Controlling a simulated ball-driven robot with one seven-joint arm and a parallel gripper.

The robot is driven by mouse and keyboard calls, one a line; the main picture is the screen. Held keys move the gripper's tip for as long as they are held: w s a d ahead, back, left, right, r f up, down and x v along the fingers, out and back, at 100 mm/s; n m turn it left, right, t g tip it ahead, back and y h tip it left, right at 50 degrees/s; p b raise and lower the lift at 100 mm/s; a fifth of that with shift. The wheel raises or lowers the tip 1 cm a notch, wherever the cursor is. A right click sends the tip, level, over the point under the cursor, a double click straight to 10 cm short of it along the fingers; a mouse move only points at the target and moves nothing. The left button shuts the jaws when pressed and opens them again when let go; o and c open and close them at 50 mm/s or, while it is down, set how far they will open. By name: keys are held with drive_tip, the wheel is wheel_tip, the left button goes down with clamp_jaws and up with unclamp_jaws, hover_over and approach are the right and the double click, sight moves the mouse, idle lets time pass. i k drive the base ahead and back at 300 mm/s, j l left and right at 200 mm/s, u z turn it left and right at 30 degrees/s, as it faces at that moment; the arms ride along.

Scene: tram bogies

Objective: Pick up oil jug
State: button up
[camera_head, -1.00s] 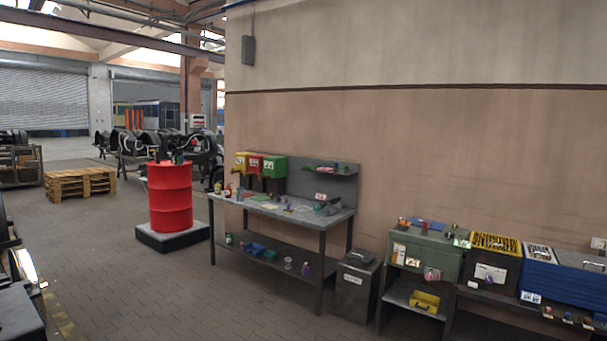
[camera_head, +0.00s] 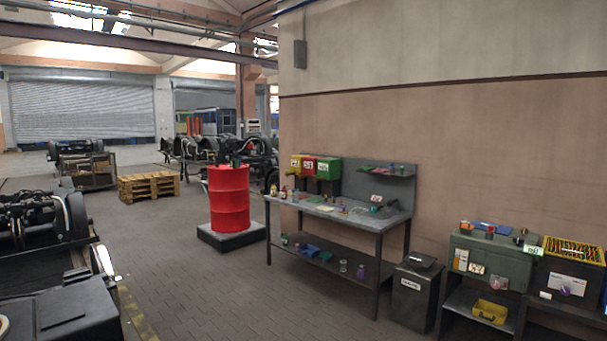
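I cannot pick out an oil jug for certain. Small bottles and items stand on the grey workbench (camera_head: 345,218) right of centre, too small to tell apart. Some small dark items also sit on top of the red drum (camera_head: 229,200). My gripper does not show in this view.
The drum stands on a low plinth (camera_head: 231,236). A lidded grey bin (camera_head: 411,296) and a green cabinet (camera_head: 492,262) stand along the wall to the right. Wooden pallets (camera_head: 148,187) lie further back. Bogie parts (camera_head: 40,217) line the left. The paved floor (camera_head: 200,290) between is clear.

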sight(295, 192)
drive_tip(key=i+z, duration=0.25)
drive_tip(key=i, duration=0.25)
drive_tip(key=i+z, duration=0.2)
drive_tip(key=i, duration=0.3)
drive_tip(key=i+j+z, duration=0.1)
drive_tip(key=i+z, duration=0.15)
drive_tip(key=i, duration=0.25)
drive_tip(key=i+j+z, duration=0.2)
drive_tip(key=i, duration=0.85)
drive_tip(key=i+l+u, duration=0.1)
drive_tip(key=i, duration=0.45)
drive_tip(key=i+j+u, duration=0.15)
drive_tip(key=i+u, duration=0.55)
drive_tip(key=i, duration=0.15)
drive_tip(key=i+l+u, duration=0.1)
drive_tip(key=i+u, duration=0.3)
drive_tip(key=i+l+u, duration=0.1)
drive_tip(key=i+u, duration=0.15)
drive_tip(key=i, duration=1.65)
drive_tip(key=i+j, duration=0.1)
drive_tip(key=i, duration=2.35)
drive_tip(key=i+j+z, duration=0.1)
drive_tip(key=i+z, duration=0.15)
drive_tip(key=i, duration=0.15)
drive_tip(key=i+j+z, duration=0.55)
drive_tip(key=i, duration=0.25)
